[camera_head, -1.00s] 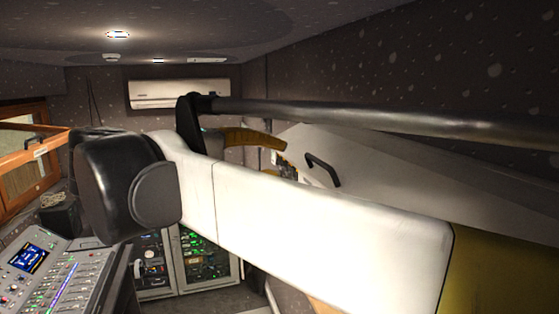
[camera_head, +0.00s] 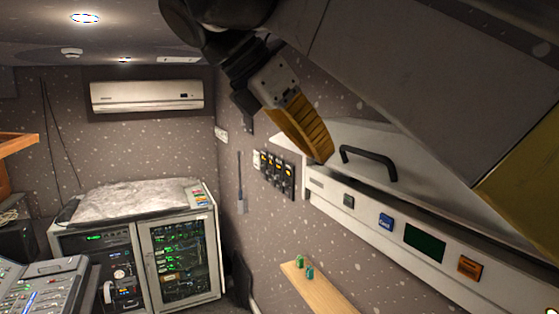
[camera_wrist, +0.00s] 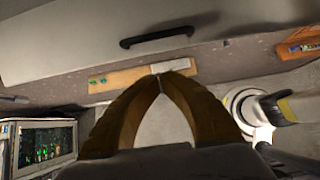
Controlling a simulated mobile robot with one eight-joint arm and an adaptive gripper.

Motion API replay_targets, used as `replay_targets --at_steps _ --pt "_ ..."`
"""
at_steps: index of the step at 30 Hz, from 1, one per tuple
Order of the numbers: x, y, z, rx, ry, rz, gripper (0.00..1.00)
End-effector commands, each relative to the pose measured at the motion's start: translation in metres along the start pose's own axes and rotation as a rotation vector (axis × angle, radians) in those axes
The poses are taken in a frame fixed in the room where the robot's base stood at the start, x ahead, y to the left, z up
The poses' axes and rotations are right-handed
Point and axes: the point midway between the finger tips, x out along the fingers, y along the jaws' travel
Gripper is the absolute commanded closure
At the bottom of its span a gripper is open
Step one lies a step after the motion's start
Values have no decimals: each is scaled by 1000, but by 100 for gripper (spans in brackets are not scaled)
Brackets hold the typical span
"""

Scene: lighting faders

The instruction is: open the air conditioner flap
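The white air conditioner (camera_head: 147,97) hangs high on the far wall in the head view. Its front looks flat, and I cannot make out a separate flap along its lower edge. My gripper (camera_head: 318,152) has yellow-brown fingers and points down and right, well to the right of the air conditioner and much nearer to me. In the wrist view the two fingers of my gripper (camera_wrist: 160,76) meet at their tips with nothing between them. The air conditioner does not show in the wrist view.
A white wall cabinet with a black handle (camera_head: 368,160) is close behind my gripper; the handle also shows in the wrist view (camera_wrist: 157,37). A wooden shelf (camera_head: 322,290) is below. An equipment rack (camera_head: 178,260) stands under the air conditioner.

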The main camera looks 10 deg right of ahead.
Motion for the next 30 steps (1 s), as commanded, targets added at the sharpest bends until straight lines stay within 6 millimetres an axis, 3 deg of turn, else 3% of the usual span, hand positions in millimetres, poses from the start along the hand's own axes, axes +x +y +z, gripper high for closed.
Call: replay_targets --at_steps 5,15,21,30 --pt "26 0 1 3 -1 0 100" --pt "97 0 1 5 -2 0 100" --pt "74 1 26 3 -4 2 100" --pt "70 0 33 4 -6 1 100"
